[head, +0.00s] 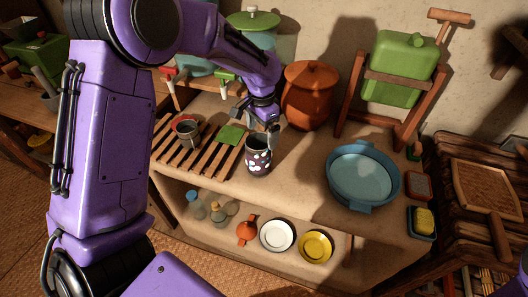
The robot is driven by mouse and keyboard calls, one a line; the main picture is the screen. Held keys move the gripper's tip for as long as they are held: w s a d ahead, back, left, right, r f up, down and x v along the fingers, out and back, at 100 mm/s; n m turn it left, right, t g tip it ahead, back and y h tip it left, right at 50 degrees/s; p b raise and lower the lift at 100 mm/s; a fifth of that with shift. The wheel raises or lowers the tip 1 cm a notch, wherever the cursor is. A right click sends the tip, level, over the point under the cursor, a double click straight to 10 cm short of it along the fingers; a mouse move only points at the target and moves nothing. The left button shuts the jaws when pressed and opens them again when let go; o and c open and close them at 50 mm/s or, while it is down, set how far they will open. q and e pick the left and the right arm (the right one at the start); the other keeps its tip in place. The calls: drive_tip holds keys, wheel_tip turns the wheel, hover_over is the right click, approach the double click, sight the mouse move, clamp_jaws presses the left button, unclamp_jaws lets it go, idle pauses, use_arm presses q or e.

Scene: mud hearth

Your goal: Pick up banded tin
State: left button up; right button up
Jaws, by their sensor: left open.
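A dark tin with pale spots and a lighter band at its rim (258,157) stands upright on the clay counter, just right of the slatted wooden rack. It is the likeliest banded tin, though bands are hard to make out. My left gripper (262,127) is open and points down at the tin's mouth, close above or at its rim. I cannot tell whether a finger touches the rim. My right gripper is not in view.
A grey cup with a red rim (187,131) and a green cloth or sponge (231,134) are on the slatted rack (172,144). An orange lidded pot (309,97) stands behind the tin. A blue basin (362,175) sits to the right.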

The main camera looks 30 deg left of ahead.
sight(259, 156)
use_arm(q)
drive_tip(key=f, duration=0.8)
drive_tip(key=shift+s+a+f+p, duration=0.25)
drive_tip(key=shift+a+p, duration=0.05)
drive_tip(key=c, duration=0.9)
